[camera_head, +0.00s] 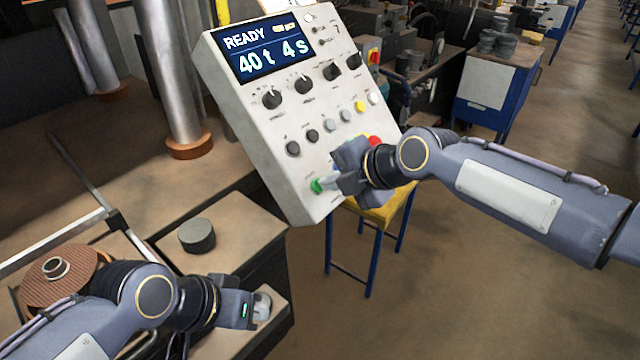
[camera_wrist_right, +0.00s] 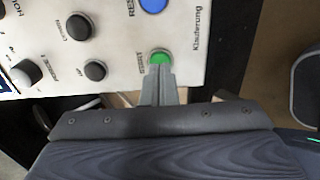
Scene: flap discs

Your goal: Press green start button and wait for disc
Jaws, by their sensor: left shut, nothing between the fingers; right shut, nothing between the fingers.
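The green start button (camera_head: 316,186) sits at the lower left of the control panel (camera_head: 270,140). My right gripper (camera_head: 324,184) is shut and empty, its fingertips at the green button. In the right wrist view the shut fingertips (camera_wrist_right: 160,72) reach the lower edge of the green button (camera_wrist_right: 160,57); I cannot tell whether they press it. The panel's display (camera_head: 262,46) reads "READY" and "40t 4s". My left gripper (camera_head: 262,307) is at the lower left, away from the panel, shut and empty. A brown disc (camera_head: 85,270) lies at the far left, partly behind my left arm.
A dark round puck (camera_head: 197,235) rests on a bench below the panel. A red button (camera_head: 375,141) and several knobs are on the panel near my right gripper. A yellow stool (camera_head: 385,210) stands behind.

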